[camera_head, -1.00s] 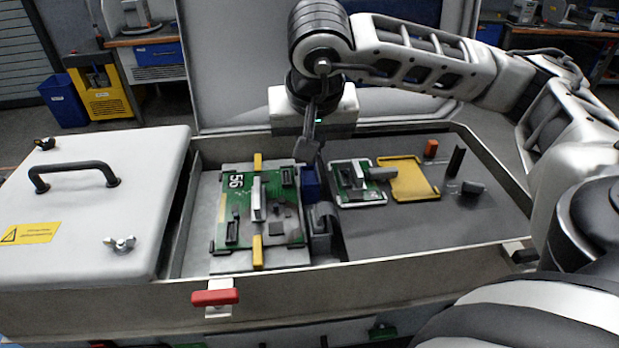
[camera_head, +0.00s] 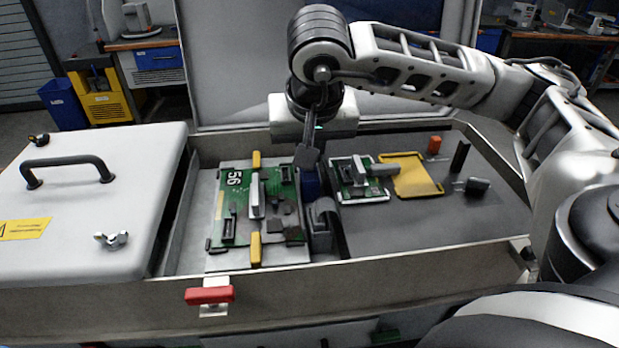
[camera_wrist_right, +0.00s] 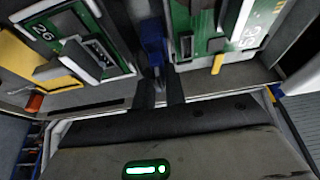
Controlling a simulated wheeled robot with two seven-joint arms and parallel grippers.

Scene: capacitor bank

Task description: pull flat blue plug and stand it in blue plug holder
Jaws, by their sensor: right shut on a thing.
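My right gripper (camera_head: 307,157) points down over the narrow gap between the two circuit boards. A blue block (camera_head: 310,183), which looks like the flat blue plug, sits directly below its fingers. In the right wrist view the blue block (camera_wrist_right: 152,38) stands between the boards, just beyond the fingertips (camera_wrist_right: 158,82). The gripper is shut on it, though the contact is partly hidden. Whether the plug is seated or free cannot be told. I cannot clearly make out a blue plug holder. My left gripper is out of view.
The green board marked 56 (camera_head: 232,205) lies left of the gap with yellow clips. A smaller board (camera_head: 350,190) and yellow tray (camera_head: 418,178) lie right. A dark upright post (camera_head: 460,158) and a dark cylinder (camera_head: 478,186) stand further right. Metal walls enclose the bay.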

